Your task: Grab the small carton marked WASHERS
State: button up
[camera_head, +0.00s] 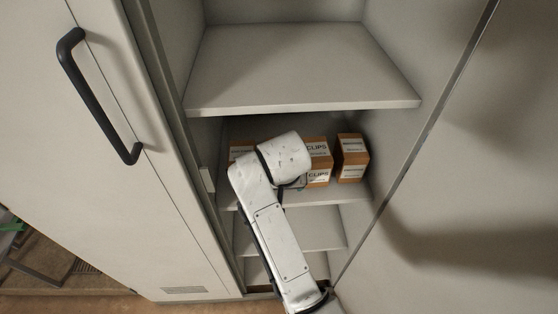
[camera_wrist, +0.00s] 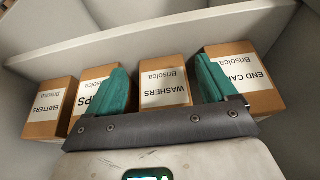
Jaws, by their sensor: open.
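The WASHERS carton (camera_wrist: 165,82) is a small brown box with a white label, upside down in the wrist view. It stands in a row of cartons, between the CLIPS carton (camera_wrist: 98,84) and the END CAPS carton (camera_wrist: 240,80). My gripper (camera_wrist: 162,66) is open, with its two teal fingers spread to either side of the WASHERS carton in the picture. I cannot tell how far the fingertips reach along its sides. The left finger overlaps the CLIPS carton and the right one overlaps the END CAPS carton. In the head view my arm hides the WASHERS carton.
The EMITTERS carton (camera_wrist: 50,106) stands at the row's left end in the wrist view. The row sits on a cabinet shelf (camera_head: 345,194), under an upper shelf (camera_head: 300,75). Cabinet walls close in both sides. A door with a black handle (camera_head: 95,95) is at left.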

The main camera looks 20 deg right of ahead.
jog(key=w, duration=0.1)
jog(key=w+d, duration=0.1)
jog(key=w, duration=0.1)
jog(key=w+p, duration=0.1)
jog(key=w, duration=0.1)
jog(key=shift+d+f, duration=0.4)
jog(key=shift+f, duration=0.2)
jog(key=shift+c, duration=0.4)
jog(key=c, duration=0.7)
jog(key=shift+c, duration=0.5)
jog(key=shift+r, duration=0.2)
